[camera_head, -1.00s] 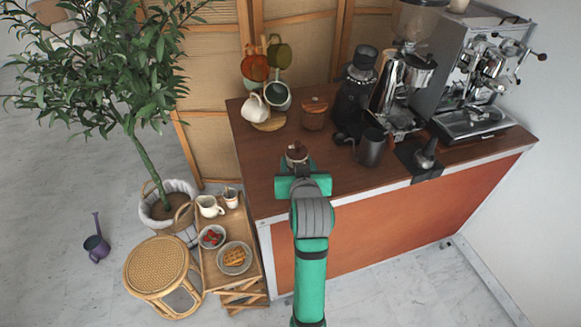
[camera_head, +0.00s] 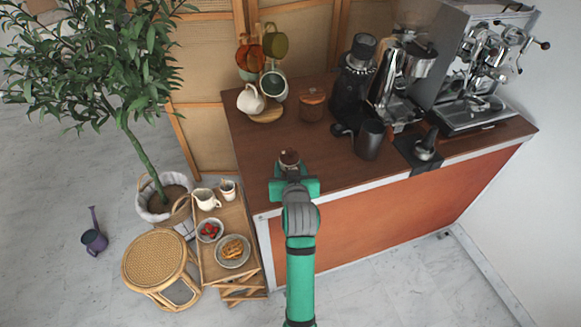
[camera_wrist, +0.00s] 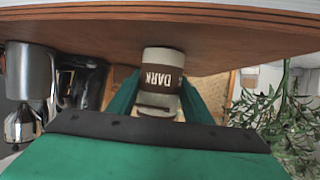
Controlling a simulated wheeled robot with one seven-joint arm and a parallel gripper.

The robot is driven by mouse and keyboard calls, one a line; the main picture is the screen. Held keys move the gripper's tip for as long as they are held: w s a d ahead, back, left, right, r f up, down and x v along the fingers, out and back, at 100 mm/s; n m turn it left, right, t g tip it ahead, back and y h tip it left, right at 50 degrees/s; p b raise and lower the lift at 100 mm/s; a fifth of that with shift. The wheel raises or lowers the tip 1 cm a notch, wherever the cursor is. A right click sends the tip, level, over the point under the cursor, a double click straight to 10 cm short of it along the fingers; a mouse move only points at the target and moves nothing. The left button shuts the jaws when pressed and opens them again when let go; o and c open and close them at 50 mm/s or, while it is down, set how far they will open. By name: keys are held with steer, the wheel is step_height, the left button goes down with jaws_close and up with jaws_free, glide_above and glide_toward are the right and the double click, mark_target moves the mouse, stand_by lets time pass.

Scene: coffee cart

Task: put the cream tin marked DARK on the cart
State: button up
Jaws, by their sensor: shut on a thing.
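The cream tin marked DARK (camera_wrist: 162,80) shows in the wrist view with a dark brown label band, between my gripper's green fingers. My gripper (camera_wrist: 160,100) is shut on it. In the head view the tin's brown top (camera_head: 289,157) shows just beyond my gripper (camera_head: 291,175), over the front left part of the cart's wooden top (camera_head: 330,168). In the wrist view, which is upside down, the tin's base end meets the wooden surface in the picture. I cannot tell whether it touches. My gripper hides part of the tin.
A wooden-lidded canister (camera_head: 312,104) and cups on a round board (camera_head: 267,115) stand behind. A dark pitcher (camera_head: 369,140), grinder (camera_head: 352,85) and espresso machine (camera_head: 470,85) stand to the right. The wood around the tin is clear. A low tray table (camera_head: 212,258) stands left.

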steer(key=o, duration=1.3)
steer(key=shift+d+f, duration=0.1)
